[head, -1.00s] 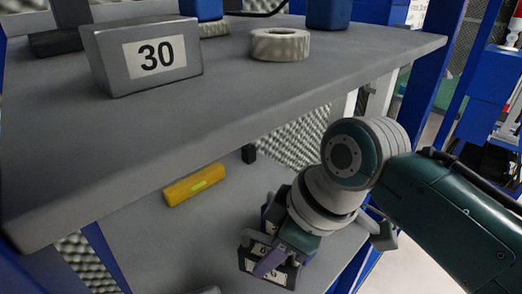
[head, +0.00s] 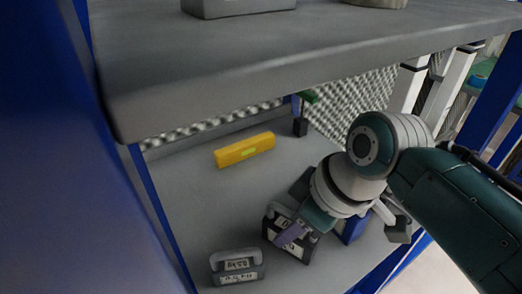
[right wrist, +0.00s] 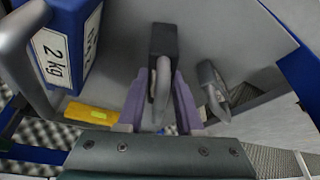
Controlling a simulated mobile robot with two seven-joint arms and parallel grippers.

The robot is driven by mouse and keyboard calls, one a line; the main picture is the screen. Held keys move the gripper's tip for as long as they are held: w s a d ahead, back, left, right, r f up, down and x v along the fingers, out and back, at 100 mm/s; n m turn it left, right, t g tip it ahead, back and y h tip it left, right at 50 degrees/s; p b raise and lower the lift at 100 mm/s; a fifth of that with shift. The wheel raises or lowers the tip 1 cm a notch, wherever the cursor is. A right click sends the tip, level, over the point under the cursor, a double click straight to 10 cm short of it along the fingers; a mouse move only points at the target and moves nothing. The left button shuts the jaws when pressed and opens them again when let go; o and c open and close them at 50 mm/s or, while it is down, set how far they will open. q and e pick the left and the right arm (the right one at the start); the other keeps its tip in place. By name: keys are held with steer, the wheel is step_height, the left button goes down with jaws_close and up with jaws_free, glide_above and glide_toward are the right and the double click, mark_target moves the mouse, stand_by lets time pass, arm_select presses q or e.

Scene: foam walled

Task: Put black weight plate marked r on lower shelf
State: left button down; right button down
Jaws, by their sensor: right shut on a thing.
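My right gripper (head: 290,233) is over the lower shelf (head: 190,205), its purple fingers shut on the grey handle of a dark weight (head: 303,252). The weight has pale labels, partly hidden by a finger; I cannot make out an r on it. In the right wrist view the gripper (right wrist: 161,88) has the handle between its fingers, with the dark block (right wrist: 163,40) beyond. I cannot tell whether the weight touches the shelf. My left gripper is not in view.
Another handled grey weight (head: 238,268) stands on the lower shelf. A yellow block (head: 245,150) lies further back. A blue 2 kg box (right wrist: 62,45) is close beside my gripper. The upper shelf (head: 300,50) overhangs the space. The shelf's left middle is clear.

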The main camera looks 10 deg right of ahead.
steer(key=c, duration=1)
jaws_free()
steer(key=shift+f, duration=0.1)
steer(key=o, duration=0.4)
steer(key=shift+o, duration=0.2)
steer(key=shift+s+r, duration=0.2)
steer(key=shift+r, duration=0.05)
steer(key=p+v, duration=0.2)
steer(key=v, duration=0.2)
steer(key=shift+d+r, duration=0.15)
steer(key=shift+r, duration=0.05)
steer(key=s+d, duration=0.8)
steer(key=s, duration=0.1)
steer(key=s+a+r+m+h, duration=0.1)
steer(key=s+r+m+h, duration=0.1)
steer(key=s+r+m, duration=0.3)
steer(key=s+m, duration=0.1)
steer(key=s, duration=0.2)
steer(key=shift+s+a+r+h, duration=0.4)
